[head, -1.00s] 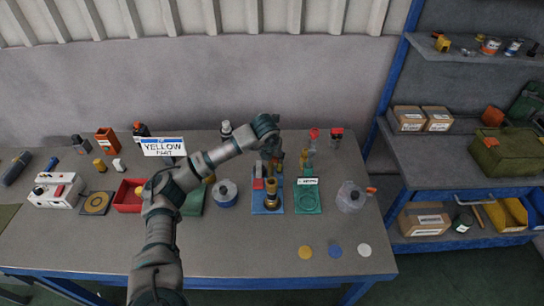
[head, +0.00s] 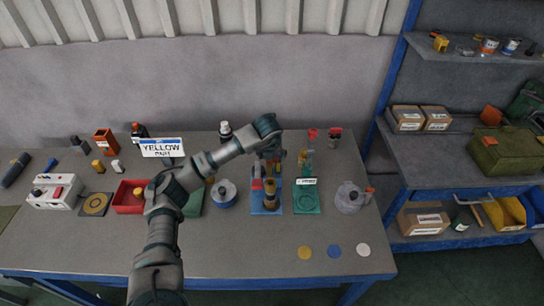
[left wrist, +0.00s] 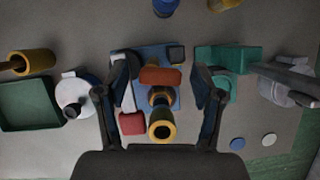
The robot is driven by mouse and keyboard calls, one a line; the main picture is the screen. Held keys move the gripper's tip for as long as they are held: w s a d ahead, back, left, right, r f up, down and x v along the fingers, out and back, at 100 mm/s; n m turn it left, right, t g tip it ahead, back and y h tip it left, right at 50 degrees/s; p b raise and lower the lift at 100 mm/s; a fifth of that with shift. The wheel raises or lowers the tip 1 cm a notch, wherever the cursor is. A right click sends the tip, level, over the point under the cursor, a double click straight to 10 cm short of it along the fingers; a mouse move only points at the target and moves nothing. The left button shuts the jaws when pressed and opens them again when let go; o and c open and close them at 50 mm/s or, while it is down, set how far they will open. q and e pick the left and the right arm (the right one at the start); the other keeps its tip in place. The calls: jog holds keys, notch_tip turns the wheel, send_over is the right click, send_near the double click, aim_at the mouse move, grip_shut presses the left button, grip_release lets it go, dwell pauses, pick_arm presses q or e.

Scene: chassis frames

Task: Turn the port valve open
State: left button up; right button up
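A brass valve (head: 270,198) stands on a blue base (head: 266,209) at the middle of the bench. In the left wrist view the valve (left wrist: 161,130) has a dark collar and a reddish-orange bar (left wrist: 160,76) across it. A red block (left wrist: 131,122) sits beside it. My left gripper (left wrist: 161,104) is open, its fingers apart on either side of the valve; I cannot tell whether they touch it. A green fixture (head: 307,203) with a small, unreadable label stands to the right. My right gripper is not in view.
A white-lidded blue pot (head: 222,195) stands left of the blue base and a clear jar (head: 349,198) right of the green fixture. A red tray (head: 128,197) and a "YELLOW" sign (head: 162,147) are further left. The bench front is clear except for several flat discs.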

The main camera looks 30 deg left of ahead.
pick_arm(q)
jog(key=shift+f, duration=0.1)
jog(key=v, duration=1.1)
jog(key=shift+r, duration=0.4)
jog(key=shift+s+f, duration=0.15)
jog(key=shift+s, duration=0.05)
